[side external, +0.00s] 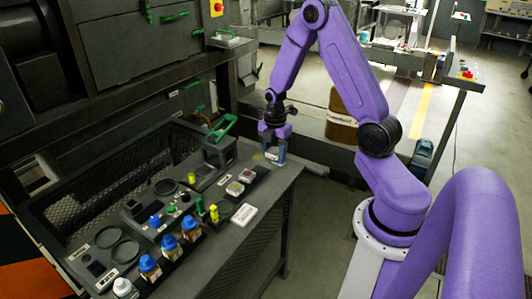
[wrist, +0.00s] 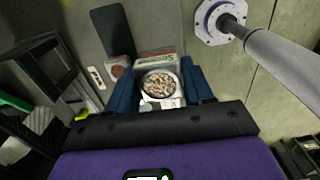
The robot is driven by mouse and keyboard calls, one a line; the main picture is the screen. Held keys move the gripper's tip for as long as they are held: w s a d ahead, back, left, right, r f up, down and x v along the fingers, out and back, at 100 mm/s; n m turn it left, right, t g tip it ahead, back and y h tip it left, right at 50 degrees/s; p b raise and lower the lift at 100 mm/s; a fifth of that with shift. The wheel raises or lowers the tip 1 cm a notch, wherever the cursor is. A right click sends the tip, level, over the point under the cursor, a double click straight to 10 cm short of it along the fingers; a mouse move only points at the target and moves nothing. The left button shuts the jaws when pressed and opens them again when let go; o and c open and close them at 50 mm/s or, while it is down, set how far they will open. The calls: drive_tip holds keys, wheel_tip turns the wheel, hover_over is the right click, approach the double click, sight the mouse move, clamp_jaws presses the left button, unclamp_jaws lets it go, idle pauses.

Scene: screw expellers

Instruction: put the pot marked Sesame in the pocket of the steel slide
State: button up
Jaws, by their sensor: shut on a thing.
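My gripper (side external: 275,152) is low over the far right end of the bench in the side view. In the wrist view its blue fingers (wrist: 156,86) are shut on a square pot of pale seeds (wrist: 158,84), one finger on each side. The held pot (side external: 272,157) has a whitish label in the side view, too small to read. Two more small pots stand on a dark pad, the nearer pot (side external: 235,188) and the farther pot (side external: 247,176). I cannot clearly identify the steel slide; a grey fixture with a green handle (side external: 222,128) stands left of my gripper.
Blue-capped bottles (side external: 170,246) stand along the bench's front edge. A white card (side external: 243,214) lies near the pots. Yellow and green small parts (side external: 214,212) stand mid-bench. A mesh guard (side external: 110,185) closes the back. The floor right of the bench is open.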

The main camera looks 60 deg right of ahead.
drive_tip(key=s+a+r, duration=0.2)
drive_tip(key=s+r, duration=0.2)
drive_tip(key=r, duration=0.3)
drive_tip(key=w+a, duration=0.3)
drive_tip(key=w, duration=1.1)
drive_tip(key=w+a, duration=0.3)
drive_tip(key=w, duration=1.2)
drive_tip(key=f, duration=1.4)
drive_tip(key=shift+s+a, duration=0.15)
drive_tip(key=shift+s, duration=0.15)
drive_tip(key=shift+f, duration=0.95)
idle(1.0)
drive_tip(key=o, duration=1.6)
